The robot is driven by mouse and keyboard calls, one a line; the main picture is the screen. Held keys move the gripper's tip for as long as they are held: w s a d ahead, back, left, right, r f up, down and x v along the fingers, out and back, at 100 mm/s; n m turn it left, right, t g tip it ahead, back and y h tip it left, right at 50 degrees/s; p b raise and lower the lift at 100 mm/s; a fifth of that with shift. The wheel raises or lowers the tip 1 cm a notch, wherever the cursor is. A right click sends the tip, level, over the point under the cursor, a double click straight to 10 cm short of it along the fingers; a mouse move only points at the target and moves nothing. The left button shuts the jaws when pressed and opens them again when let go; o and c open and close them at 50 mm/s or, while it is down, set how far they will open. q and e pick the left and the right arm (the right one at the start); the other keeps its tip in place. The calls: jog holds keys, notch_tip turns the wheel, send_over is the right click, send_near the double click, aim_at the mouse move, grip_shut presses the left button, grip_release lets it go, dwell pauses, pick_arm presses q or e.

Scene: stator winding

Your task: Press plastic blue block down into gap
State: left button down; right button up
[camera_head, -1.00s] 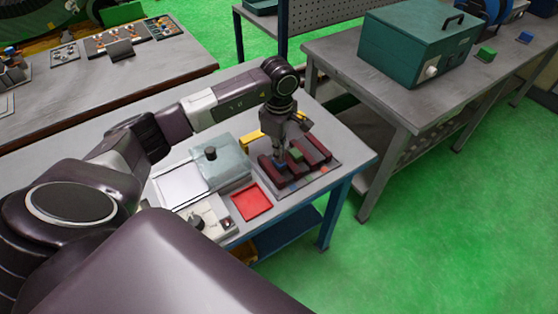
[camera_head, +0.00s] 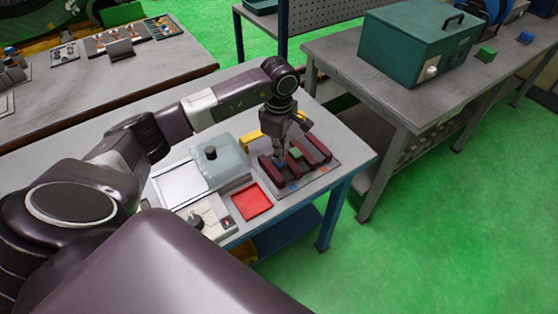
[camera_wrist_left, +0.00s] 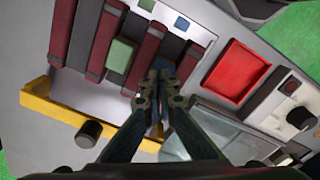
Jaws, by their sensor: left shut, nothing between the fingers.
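The blue block (camera_head: 281,163) sits in a gap between dark red bars of the fixture (camera_head: 310,181) on the near table. In the left wrist view the blue block (camera_wrist_left: 162,62) is partly hidden by my fingertips. My left gripper (camera_head: 281,153) points down over it with its fingers shut and empty. In the left wrist view the closed fingertips (camera_wrist_left: 160,78) overlap the block's near end; I cannot tell whether they touch it. A green block (camera_head: 296,154) sits in a neighbouring gap and also shows in the left wrist view (camera_wrist_left: 121,53). My right gripper is not in view.
A red tray (camera_head: 252,202) lies left of the fixture, near a pale teal box with a black knob (camera_head: 210,153). A yellow piece (camera_head: 251,141) stands behind the fixture. A switch box (camera_head: 211,216) is at the table's near edge.

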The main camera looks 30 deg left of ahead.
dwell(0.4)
pick_arm(q)
jog(key=shift+r+p, duration=0.6)
jog(key=shift+r, duration=0.35)
jog(key=shift+r+p, duration=1.3)
jog(key=shift+r, duration=1.25)
